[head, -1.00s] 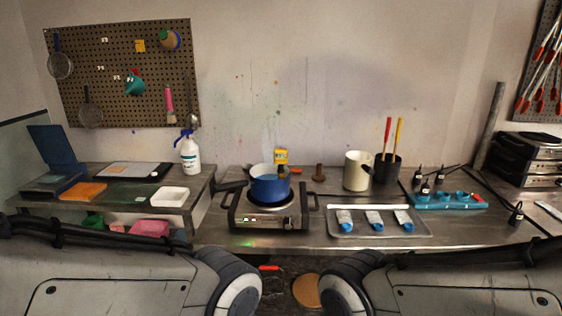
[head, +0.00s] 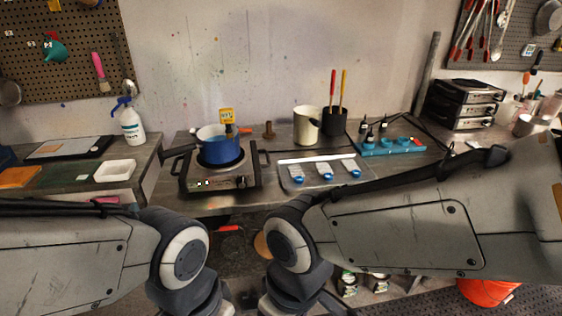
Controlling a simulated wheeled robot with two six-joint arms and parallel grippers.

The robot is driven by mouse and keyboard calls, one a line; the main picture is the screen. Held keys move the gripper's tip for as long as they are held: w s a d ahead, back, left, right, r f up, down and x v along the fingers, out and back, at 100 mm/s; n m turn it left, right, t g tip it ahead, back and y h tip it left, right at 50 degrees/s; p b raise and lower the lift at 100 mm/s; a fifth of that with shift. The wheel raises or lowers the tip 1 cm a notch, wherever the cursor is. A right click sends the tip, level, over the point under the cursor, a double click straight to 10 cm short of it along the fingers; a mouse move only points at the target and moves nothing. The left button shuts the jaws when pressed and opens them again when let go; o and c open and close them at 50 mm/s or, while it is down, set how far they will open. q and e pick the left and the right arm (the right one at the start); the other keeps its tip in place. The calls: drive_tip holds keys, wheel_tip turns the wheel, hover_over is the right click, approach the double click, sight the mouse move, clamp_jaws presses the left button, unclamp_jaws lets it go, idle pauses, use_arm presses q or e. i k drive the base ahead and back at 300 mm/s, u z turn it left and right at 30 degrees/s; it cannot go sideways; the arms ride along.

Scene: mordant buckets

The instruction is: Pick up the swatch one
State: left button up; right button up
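Three pale swatch-like pieces with blue ends lie in a row on a shallow metal tray (head: 310,160): the left piece (head: 297,172), the middle piece (head: 323,169) and the right piece (head: 348,164). Any markings on them are too small to read, so I cannot tell which is swatch one. Nothing touches them. Both my arms show in the foreground, below and in front of the bench. Both grippers are outside the picture, below its lower edge or hidden behind my arm links.
Left of the tray, a blue pot (head: 222,148) sits on a hot plate (head: 214,181). Behind are a cream jug (head: 306,125) and a black cup (head: 334,122) with red and yellow handles. A teal rack (head: 393,148) stands right. An orange bucket (head: 488,291) is on the floor.

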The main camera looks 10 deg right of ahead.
sight(296, 172)
drive_tip(key=k, duration=0.6)
drive_tip(key=u, duration=0.85)
drive_tip(key=i, duration=1.5)
drive_tip(key=z, duration=0.8)
drive_tip(key=i, duration=0.75)
drive_tip(key=z, duration=0.7)
